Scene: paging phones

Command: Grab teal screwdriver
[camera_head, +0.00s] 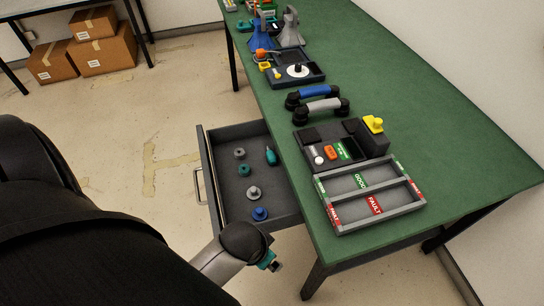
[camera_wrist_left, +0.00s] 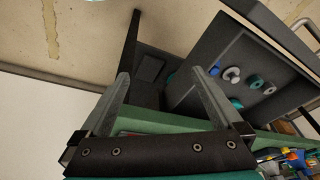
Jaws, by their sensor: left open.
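The teal screwdriver (camera_head: 270,157) lies in the open drawer (camera_head: 204,150), on the side toward the table. In the left wrist view, a small teal shape at the drawer's lower edge (camera_wrist_left: 236,103) appears to be it. My left gripper (camera_head: 274,264) is in front of the drawer's near end, apart from the screwdriver. In the left wrist view my left gripper (camera_wrist_left: 160,72) has its two fingers spread, with nothing between them. My right gripper is in neither view.
The drawer also holds a blue part (camera_head: 260,213), a teal part (camera_head: 244,170) and grey parts (camera_head: 253,193). The green table (camera_head: 450,130) overhangs beside it, carrying a sorting tray (camera_head: 330,190), a phone base (camera_head: 375,145) and handsets (camera_head: 320,108). Floor left of the drawer is clear.

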